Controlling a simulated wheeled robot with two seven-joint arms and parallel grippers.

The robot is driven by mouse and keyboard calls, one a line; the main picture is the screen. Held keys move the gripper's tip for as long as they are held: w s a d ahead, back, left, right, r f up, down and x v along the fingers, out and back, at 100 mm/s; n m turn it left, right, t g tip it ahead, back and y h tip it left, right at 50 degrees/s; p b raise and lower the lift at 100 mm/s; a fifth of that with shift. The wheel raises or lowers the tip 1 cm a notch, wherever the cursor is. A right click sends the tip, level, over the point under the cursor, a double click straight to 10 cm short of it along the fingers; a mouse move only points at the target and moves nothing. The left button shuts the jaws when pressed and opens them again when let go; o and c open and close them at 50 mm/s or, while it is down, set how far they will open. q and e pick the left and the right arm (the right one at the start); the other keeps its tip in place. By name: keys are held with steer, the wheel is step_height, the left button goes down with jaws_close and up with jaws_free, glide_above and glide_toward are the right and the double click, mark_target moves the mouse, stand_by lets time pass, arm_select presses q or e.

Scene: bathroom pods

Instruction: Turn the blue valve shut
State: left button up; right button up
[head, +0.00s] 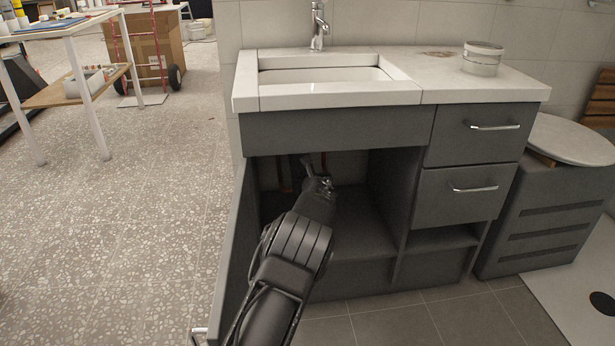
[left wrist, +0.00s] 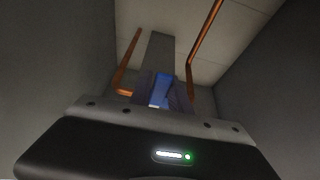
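The blue valve (left wrist: 160,92) shows in the left wrist view as a small blue shape between two copper pipes, in front of a grey upright strip. My left gripper (left wrist: 162,84) has one dark finger on each side of the blue part, close together, with the blue filling the narrow gap. It looks shut on it. In the head view my left arm reaches into the open cabinet under the sink, and the gripper (head: 318,184) is at the back of it. The valve is hidden there behind the gripper. My right gripper is not in view.
The grey cabinet (head: 338,128) has side walls close around my arm, and its open door (head: 236,250) stands left of the arm. Copper pipes (left wrist: 205,38) run up the back wall. A sink (head: 325,75) and counter are above; drawers (head: 470,195) are to the right.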

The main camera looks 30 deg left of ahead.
arm_select(q)
steer(key=o, duration=0.4)
steer(key=shift+f, duration=0.1)
steer(key=shift+s+d, duration=0.1)
steer(key=b+v, duration=0.1)
steer(key=v, duration=0.6)
steer(key=shift+s+r, duration=0.15)
steer(key=shift+r, duration=0.15)
steer(key=shift+d, duration=0.15)
